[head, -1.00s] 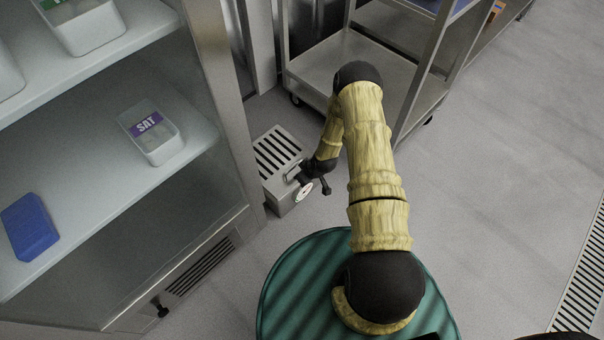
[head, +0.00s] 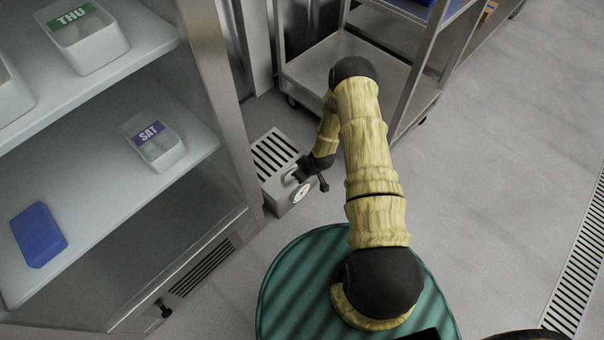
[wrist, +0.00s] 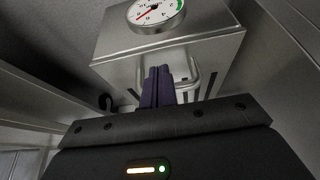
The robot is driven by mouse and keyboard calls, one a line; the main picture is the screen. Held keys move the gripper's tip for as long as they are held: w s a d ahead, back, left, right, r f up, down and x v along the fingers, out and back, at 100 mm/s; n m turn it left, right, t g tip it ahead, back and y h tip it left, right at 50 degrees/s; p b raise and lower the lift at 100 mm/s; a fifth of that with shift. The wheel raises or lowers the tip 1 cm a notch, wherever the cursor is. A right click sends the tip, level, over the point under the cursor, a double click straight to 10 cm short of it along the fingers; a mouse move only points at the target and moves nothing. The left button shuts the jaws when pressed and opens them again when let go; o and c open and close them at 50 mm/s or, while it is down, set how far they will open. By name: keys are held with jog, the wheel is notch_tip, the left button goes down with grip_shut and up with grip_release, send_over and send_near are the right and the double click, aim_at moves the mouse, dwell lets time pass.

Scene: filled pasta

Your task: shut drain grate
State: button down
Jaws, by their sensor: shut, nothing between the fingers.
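A grey metal box stands on the floor beside the cabinet, with a slotted grate (head: 272,150) on top and a round dial gauge (head: 301,193) on its near side. The box also shows in the wrist view (wrist: 190,52), with its gauge (wrist: 155,14) at the top. A bent metal handle (wrist: 191,80) is on the slotted face. My gripper (wrist: 157,72) is shut and empty, its dark fingers right beside the handle. I cannot tell whether they touch it. In the head view my gripper (head: 300,171) is at the box's near edge, partly hiding the handle.
A metal trolley (head: 405,100) is just behind my arm. A long slotted floor channel (head: 575,275) runs at the right. Open floor lies between.

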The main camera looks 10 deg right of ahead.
jog(key=s+d+p+v, duration=0.1)
jog(key=p+v, duration=0.2)
jog(key=v, duration=0.7)
jog(key=shift+s+f, duration=0.3)
jog(key=shift+f, duration=0.05)
notch_tip(320, 180, up, 23)
jog(key=m+h, duration=0.2)
jog(key=m, duration=0.1)
jog(key=s+a+r+m+g, duration=0.1)
jog(key=s+a+r+m, duration=0.2)
jog(key=s+r, duration=1.15)
notch_tip(320, 180, up, 35)
jog(key=p, duration=3.5)
jog(key=shift+w+d+r+h+p, duration=0.25)
jog(key=shift+w+h+p, duration=0.05)
jog(key=shift+w, duration=0.15)
